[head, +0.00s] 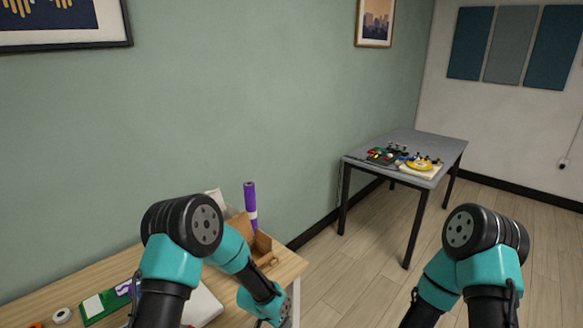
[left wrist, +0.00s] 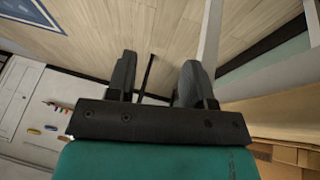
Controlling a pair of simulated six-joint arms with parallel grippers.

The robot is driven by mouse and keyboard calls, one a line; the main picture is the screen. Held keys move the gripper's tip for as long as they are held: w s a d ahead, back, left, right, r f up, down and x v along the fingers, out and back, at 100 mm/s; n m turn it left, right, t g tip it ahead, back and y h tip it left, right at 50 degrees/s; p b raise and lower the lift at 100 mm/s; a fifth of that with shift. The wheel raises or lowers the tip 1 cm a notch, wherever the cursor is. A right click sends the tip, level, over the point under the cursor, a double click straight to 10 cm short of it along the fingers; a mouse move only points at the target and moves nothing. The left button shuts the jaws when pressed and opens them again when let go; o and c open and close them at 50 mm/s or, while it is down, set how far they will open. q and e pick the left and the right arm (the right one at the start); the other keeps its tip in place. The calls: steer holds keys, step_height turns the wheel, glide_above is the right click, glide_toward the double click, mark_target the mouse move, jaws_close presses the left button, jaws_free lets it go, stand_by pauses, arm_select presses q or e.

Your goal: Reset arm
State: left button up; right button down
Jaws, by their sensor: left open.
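My left arm comes in at the lower left of the head view, bent over the wooden table; its gripper is below the picture's edge there. In the left wrist view my left gripper (left wrist: 158,80) is open. Its two dark fingers stand apart with nothing between them, and the floor shows beyond. My right arm shows at the lower right of the head view over bare floor, and its gripper is out of view.
The wooden table (head: 32,302) holds a cardboard box (head: 263,243), a purple roll (head: 250,198), a green board (head: 98,309) and a tape roll (head: 62,315). A grey table (head: 420,142) with several small items stands farther back. Floor (head: 350,265) between the tables is clear.

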arm_select(q)
steer(key=s+a+f+n, duration=0.2)
steer(key=s+a+n, duration=0.3)
steer(key=s+a, duration=0.4)
steer(key=s+a+f+n+g, duration=0.1)
steer(key=s+a+n, duration=0.3)
steer(key=s+a, duration=0.5)
steer(key=s+f, duration=0.1)
steer(key=s, duration=0.3)
steer(key=shift+s+f+n+y, duration=0.25)
steer(key=shift+s+n+y, duration=0.05)
steer(key=shift+n, duration=0.1)
steer(key=shift+a, duration=0.1)
